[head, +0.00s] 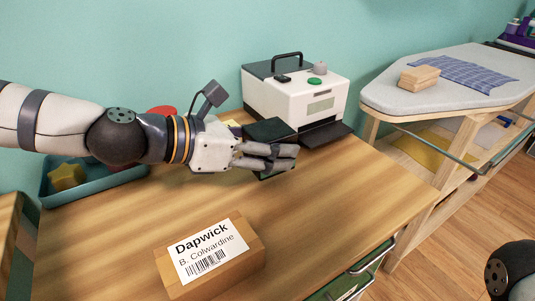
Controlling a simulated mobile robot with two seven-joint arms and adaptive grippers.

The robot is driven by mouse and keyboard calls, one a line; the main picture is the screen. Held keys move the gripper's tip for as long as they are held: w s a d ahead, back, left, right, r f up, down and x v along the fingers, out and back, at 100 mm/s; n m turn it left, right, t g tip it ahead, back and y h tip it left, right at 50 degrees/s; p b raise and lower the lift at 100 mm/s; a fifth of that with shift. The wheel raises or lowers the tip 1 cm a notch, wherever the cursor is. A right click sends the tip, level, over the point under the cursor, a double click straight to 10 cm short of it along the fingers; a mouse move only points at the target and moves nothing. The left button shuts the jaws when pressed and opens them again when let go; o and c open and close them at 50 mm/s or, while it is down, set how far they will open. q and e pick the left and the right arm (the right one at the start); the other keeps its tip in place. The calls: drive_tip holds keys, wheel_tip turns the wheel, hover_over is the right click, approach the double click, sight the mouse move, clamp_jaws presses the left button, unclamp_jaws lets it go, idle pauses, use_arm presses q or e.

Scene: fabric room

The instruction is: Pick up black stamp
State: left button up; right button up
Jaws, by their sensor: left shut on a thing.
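My left gripper (292,158) reaches in from the left over the wooden table. It is shut on a dark green-black block (268,130), which shows above and below the fingers. The fingers hide its middle, and I cannot tell whether it is the black stamp or whether it touches the table. A small black item (282,78) lies on top of the white machine, near its handle. My right gripper is out of view; only a dark part of my right arm shows at the lower right.
The white machine (290,100) with a dark front tray stands behind the gripper. A labelled box (255,259) sits at the table's front. A teal tray (98,188) with a yellow piece is at left. An ironing board (385,95) stands right.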

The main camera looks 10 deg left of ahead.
use_arm(q)
drive_tip(key=s+d+r+p, duration=0.5)
drive_tip(key=s+d+r, duration=0.4)
drive_tip(key=s, duration=0.1)
drive_tip(key=shift+s+r+p, duration=0.25)
drive_tip(key=shift+p, duration=0.05)
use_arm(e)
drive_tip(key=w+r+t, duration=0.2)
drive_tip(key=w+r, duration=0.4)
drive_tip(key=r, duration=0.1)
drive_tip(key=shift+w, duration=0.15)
